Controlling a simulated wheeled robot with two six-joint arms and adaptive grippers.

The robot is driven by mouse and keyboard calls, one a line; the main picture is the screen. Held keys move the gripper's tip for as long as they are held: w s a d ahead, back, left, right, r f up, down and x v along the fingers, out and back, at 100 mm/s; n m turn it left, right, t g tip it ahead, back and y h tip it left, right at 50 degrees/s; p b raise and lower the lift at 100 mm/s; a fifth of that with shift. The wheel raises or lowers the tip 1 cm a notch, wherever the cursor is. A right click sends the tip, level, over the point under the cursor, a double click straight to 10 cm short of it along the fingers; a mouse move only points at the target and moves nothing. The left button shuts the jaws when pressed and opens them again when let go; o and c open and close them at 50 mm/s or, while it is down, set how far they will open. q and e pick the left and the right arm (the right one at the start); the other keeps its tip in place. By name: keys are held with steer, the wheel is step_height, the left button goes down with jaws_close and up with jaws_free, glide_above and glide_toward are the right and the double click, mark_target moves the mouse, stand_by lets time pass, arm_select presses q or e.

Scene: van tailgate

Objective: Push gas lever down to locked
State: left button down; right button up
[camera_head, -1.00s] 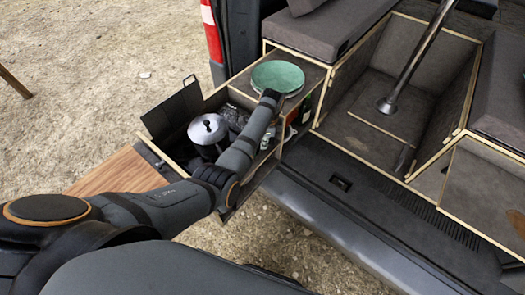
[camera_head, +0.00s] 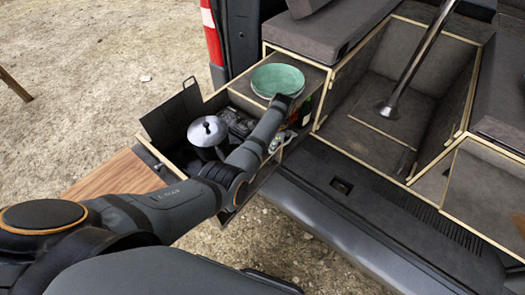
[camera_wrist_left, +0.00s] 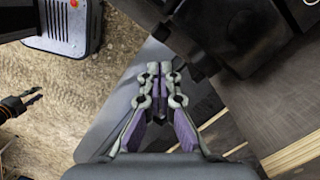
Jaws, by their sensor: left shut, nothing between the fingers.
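My left gripper (camera_head: 278,142) is at the right end of the pulled-out kitchen drawer (camera_head: 172,165), below the green plates (camera_head: 277,78). In the left wrist view its fingers (camera_wrist_left: 160,70) are shut with nothing between them, in front of a dark block (camera_wrist_left: 225,35). I cannot make out the gas lever in either view; my arm and gripper cover part of that drawer end. A dark two-pronged end with an orange ring (camera_wrist_left: 22,104) shows at the left of the wrist view. It may be my right gripper, but its jaws are unclear.
A lidded pot (camera_head: 206,132) stands in the drawer, with a wooden board (camera_head: 115,178) at its left. A bottle (camera_head: 305,110) is close to the right of my gripper. The van's bumper (camera_head: 320,225) lies below right. Open gravel is at the left.

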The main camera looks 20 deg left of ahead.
arm_select(q)
step_height(320, 180, up, 12)
steer(key=d, duration=0.1)
steer(key=shift+w, duration=0.2)
stand_by(0.3)
steer(key=shift+f, duration=0.1)
stand_by(0.4)
